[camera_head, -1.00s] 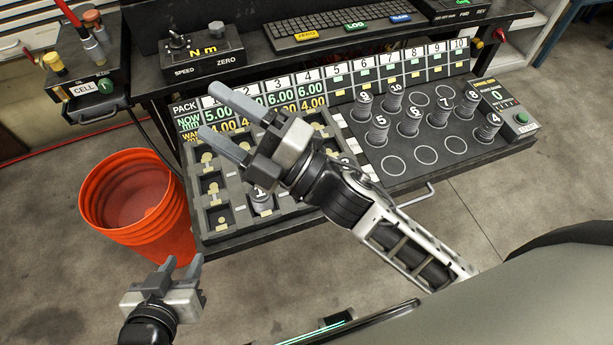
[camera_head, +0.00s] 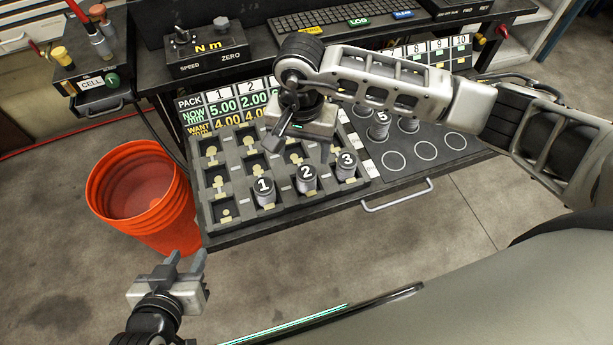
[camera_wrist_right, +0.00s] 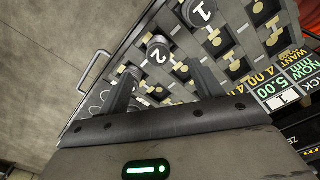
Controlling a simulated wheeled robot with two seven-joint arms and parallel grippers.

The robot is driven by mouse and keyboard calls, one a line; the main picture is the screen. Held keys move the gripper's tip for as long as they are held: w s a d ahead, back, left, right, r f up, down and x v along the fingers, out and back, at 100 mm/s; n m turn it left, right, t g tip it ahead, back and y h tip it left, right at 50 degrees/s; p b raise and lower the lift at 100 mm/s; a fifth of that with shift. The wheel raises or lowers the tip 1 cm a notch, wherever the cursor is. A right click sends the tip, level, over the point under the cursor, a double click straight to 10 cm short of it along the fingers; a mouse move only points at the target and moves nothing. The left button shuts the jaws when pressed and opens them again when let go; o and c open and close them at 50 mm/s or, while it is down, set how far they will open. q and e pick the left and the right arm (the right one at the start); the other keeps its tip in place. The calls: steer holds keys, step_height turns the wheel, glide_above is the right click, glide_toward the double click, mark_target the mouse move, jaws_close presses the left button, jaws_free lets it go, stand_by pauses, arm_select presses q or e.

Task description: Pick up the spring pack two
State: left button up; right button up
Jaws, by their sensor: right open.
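Spring pack two (camera_head: 306,180) is a grey coil pack with a white-on-black number 2 cap, standing in the front row of the grey slotted tray (camera_head: 232,205) between packs one (camera_head: 264,190) and three (camera_head: 346,166). In the right wrist view, pack two (camera_wrist_right: 158,54) shows beyond and between my open fingers, with pack one (camera_wrist_right: 198,12) to its right. My right gripper (camera_head: 284,142) is open and empty over the tray, behind pack two in the head view; its fingers partly hide each other there. My left gripper (camera_head: 185,262) is open and empty, left of the bench front.
An orange bucket (camera_head: 150,195) stands on the floor left of the tray. Pack five (camera_head: 379,125) stands on the black ringed board (camera_head: 440,165); my right arm hides much of it. A drawer handle (camera_head: 397,197) juts from the front. The number board (camera_head: 222,107) stands behind.

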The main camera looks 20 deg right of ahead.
mark_target(307, 171)
step_height(307, 171, down, 5)
steer(key=shift+f, duration=0.1)
steer(key=shift+w+d+f+p, duration=0.1)
steer(key=shift+d+f+p, duration=0.05)
steer(key=shift+f, duration=0.7)
steer(key=shift+w+d+f+p, duration=0.1)
steer(key=shift+d+f, duration=0.05)
steer(key=shift+f, duration=0.75)
steer(key=shift+w+d+f+p, duration=0.1)
steer(key=shift+d+f+p, duration=0.05)
steer(key=shift+f, duration=0.7)
steer(key=c, duration=1.3)
steer(key=shift+r, duration=0.15)
steer(key=shift+r, duration=0.55)
steer(key=s+r, duration=0.4)
steer(key=s+r+b, duration=0.1)
steer(key=s+r, duration=0.2)
steer(key=s, duration=0.2)
steer(key=s+r, duration=0.4)
steer(key=s, duration=0.1)
steer(key=shift+d+r+b, duration=0.3)
steer(key=shift+r+b, duration=0.05)
steer(key=shift+b, duration=0.05)
